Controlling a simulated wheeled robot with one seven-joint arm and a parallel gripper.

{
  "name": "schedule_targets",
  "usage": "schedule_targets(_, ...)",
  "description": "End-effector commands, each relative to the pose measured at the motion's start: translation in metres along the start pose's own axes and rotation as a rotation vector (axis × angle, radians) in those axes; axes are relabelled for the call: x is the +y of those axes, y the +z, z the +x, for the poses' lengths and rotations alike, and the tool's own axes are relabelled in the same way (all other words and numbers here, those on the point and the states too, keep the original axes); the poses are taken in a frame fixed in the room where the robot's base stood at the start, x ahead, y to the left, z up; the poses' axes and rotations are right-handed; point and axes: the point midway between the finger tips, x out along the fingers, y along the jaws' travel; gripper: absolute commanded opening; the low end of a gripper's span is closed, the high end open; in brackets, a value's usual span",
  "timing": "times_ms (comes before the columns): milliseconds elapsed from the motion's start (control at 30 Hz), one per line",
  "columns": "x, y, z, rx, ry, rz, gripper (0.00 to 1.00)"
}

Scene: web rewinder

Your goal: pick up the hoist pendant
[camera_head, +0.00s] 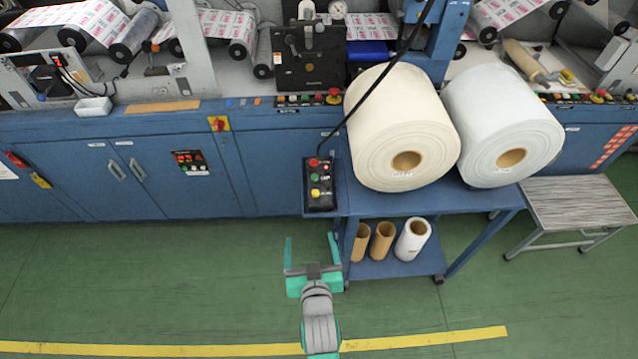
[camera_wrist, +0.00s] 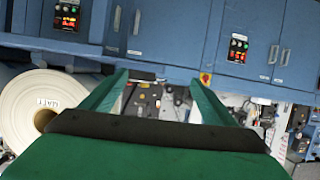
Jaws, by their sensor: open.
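The hoist pendant (camera_head: 319,185) is a narrow black box with red, green and yellow buttons. I cannot make out the pendant with certainty in the wrist view.
A blue table (camera_head: 480,207) holds a cream roll (camera_head: 385,115) and a white roll (camera_head: 497,110), with several small cores on its lower shelf. A grey step stool (camera_head: 578,203) stands at right. A cabinet control panel (camera_head: 190,162) is at left. The green floor at left is clear.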

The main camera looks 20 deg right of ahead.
Motion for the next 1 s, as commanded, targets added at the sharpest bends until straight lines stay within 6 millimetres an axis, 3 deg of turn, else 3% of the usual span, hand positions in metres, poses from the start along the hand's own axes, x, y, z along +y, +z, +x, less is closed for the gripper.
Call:
schedule_targets(33, 0.007, -0.016, 0.015, 0.004, 0.013, 0.007, 0.80)
schedule_targets(200, 0.024, -0.051, 0.050, -0.018, 0.041, 0.028, 0.80)
schedule_targets(400, 0.035, -0.073, 0.068, -0.036, 0.055, 0.042, 0.80)
schedule_targets(1000, 0.041, -0.075, 0.128, -0.041, 0.059, 0.045, 0.80)
